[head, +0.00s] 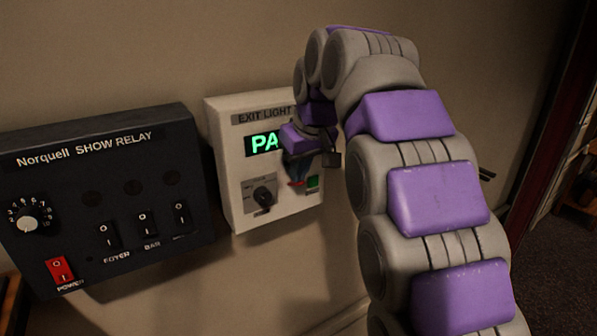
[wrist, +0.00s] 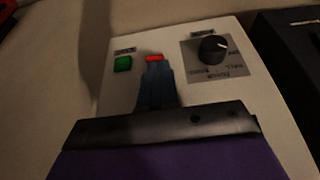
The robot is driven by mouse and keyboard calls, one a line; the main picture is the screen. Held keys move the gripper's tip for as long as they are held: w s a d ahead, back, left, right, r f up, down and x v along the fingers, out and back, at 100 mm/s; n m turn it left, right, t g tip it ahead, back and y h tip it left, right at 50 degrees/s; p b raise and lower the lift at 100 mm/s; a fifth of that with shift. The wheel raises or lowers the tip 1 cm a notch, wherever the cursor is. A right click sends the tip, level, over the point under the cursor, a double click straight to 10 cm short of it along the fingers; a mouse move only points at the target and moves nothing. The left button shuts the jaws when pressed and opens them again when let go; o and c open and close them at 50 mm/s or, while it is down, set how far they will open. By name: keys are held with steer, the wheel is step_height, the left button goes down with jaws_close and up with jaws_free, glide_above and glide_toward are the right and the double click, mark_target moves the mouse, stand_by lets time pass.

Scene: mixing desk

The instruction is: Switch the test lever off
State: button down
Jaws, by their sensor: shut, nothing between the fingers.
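The white exit light box (head: 226,177) is on the wall, with a lit green display (head: 264,144) partly hidden by my arm. A black knob or lever (head: 263,197) sits on a grey plate at its lower left; it also shows in the wrist view (wrist: 212,48). Its label is too blurred to read. My gripper (head: 297,176) is shut and empty, in front of the box, right of the knob in the head view. In the wrist view its fingertips (wrist: 156,68) lie just below a small red part (wrist: 154,58); I cannot tell whether they touch it.
A green button (head: 313,183) is beside the red part; it also shows in the wrist view (wrist: 122,64). The black Norquell show relay box (head: 80,205) stands at left, with a dial, several rocker switches and a red power switch (head: 60,269). Bare wall lies below.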

steer(key=shift+s+d+f+t+y+b, duration=0.2)
steer(key=shift+t+y+b, duration=0.55)
steer(key=shift+b, duration=0.75)
steer(key=shift+s+d+f+b, duration=0.15)
steer(key=shift+f+b, duration=0.25)
steer(key=shift+b, duration=1.3)
steer(key=t+b, duration=0.1)
steer(key=b, duration=0.2)
steer(key=s+t+y+b, duration=0.1)
steer(key=t+b, duration=0.1)
steer(key=b, duration=0.1)
steer(key=t+y+b, duration=0.1)
steer(key=b, duration=0.1)
steer(key=shift+s+d+f+y+b, duration=0.15)
steer(key=shift+d+f+y+b, duration=0.1)
steer(key=shift+d+f+b, duration=0.15)
steer(key=shift+s+r, duration=0.1)
